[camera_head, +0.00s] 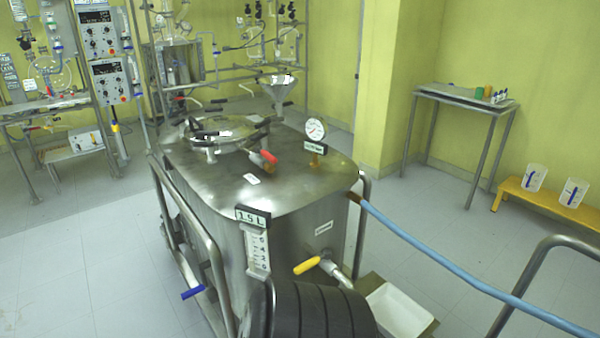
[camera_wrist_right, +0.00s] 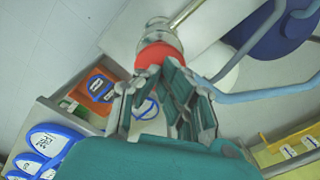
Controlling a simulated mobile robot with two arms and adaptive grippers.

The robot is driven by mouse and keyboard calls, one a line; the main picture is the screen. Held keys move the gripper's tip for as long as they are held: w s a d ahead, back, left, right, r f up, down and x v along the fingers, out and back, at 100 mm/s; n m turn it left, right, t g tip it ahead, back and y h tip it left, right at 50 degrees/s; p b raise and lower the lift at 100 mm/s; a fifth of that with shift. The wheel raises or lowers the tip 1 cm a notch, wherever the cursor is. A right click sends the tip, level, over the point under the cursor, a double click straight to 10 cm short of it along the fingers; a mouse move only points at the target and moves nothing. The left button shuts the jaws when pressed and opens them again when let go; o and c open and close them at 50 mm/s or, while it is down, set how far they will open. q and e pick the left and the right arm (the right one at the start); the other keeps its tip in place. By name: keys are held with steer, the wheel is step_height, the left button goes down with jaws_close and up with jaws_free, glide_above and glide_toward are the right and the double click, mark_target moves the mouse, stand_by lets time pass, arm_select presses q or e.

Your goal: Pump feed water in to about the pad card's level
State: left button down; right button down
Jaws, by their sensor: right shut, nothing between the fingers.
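A steel tank (camera_head: 290,195) stands in the middle of the head view. A dark card reading about "1.5 L" (camera_head: 253,217) sits at the top of a white level scale (camera_head: 258,250) on its front corner; no water line can be made out. A blue hose (camera_head: 440,255) runs from the tank's right side to the lower right. In the right wrist view my right gripper (camera_wrist_right: 160,78) is shut and empty, its teal fingers close to a red round part (camera_wrist_right: 158,55) under a clear, glassy piece. I cannot tell whether they touch. My left gripper is not in view.
A yellow-handled valve (camera_head: 308,265) sticks out of the tank's front above a white tray (camera_head: 402,308). A metal rail (camera_head: 208,240) runs along the left side. A yellow bench (camera_head: 550,202) with two beakers stands at right.

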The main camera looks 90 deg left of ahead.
step_height(320, 180, up, 9)
steer(key=p, duration=0.6)
steer(key=shift+f, duration=0.1)
stand_by(0.5)
steer(key=shift+s+f+b, duration=0.1)
steer(key=shift+f+b, duration=2.85)
steer(key=shift+f, duration=1.7)
steer(key=shift+r, duration=0.1)
step_height(320, 180, up, 10)
steer(key=p, duration=0.6)
steer(key=shift+f, duration=0.25)
